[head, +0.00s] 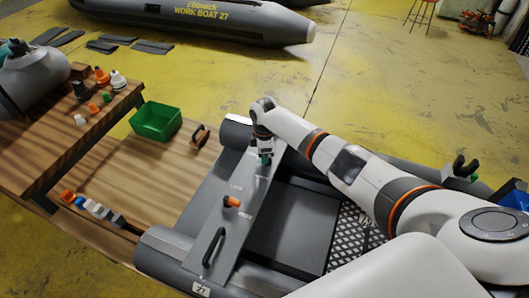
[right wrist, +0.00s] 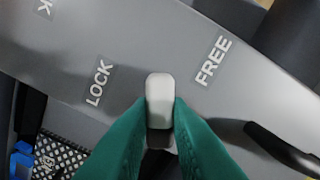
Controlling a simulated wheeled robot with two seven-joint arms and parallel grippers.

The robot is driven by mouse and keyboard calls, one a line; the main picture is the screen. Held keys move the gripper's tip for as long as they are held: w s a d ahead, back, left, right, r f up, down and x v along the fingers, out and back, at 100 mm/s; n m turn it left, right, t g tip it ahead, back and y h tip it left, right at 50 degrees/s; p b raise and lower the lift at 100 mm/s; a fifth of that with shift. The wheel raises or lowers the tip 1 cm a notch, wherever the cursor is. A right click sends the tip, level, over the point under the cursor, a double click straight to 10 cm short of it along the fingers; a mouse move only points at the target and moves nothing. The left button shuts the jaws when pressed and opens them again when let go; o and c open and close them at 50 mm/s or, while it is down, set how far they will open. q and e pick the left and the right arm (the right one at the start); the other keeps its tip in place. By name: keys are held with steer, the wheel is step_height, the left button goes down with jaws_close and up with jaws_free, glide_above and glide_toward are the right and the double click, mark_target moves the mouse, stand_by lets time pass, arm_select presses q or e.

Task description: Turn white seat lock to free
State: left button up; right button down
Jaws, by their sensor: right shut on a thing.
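The white seat lock (right wrist: 160,98) is a rounded white lever on the grey seat board (head: 236,222). In the right wrist view its free end points up the picture, between the printed word LOCK (right wrist: 98,82) on the left and the word FREE (right wrist: 213,61) on the right. My right gripper (right wrist: 160,112) has its teal fingers shut on the lever, one on each side. In the head view the right gripper (head: 265,158) reaches down to the far end of the board and hides the lever. My left gripper is not in view.
An orange knob (head: 232,201) and a black handle (head: 214,247) sit on the same board. A green bin (head: 156,121) and several small coloured parts are on the wooden benches at left. Another grey boat (head: 190,20) lies behind on the yellow floor.

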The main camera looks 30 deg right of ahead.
steer(key=m, duration=0.1)
steer(key=m+p, duration=0.1)
steer(key=m, duration=0.3)
steer(key=shift+w+d+r+p, duration=0.1)
steer(key=shift+w+d+p, duration=0.05)
steer(key=shift+w+p, duration=0.15)
steer(key=shift+m, duration=0.3)
steer(key=c, duration=1.4)
jaws_free()
steer(key=shift+o, duration=0.2)
step_height(320, 180, up, 12)
steer(key=shift+b, duration=0.45)
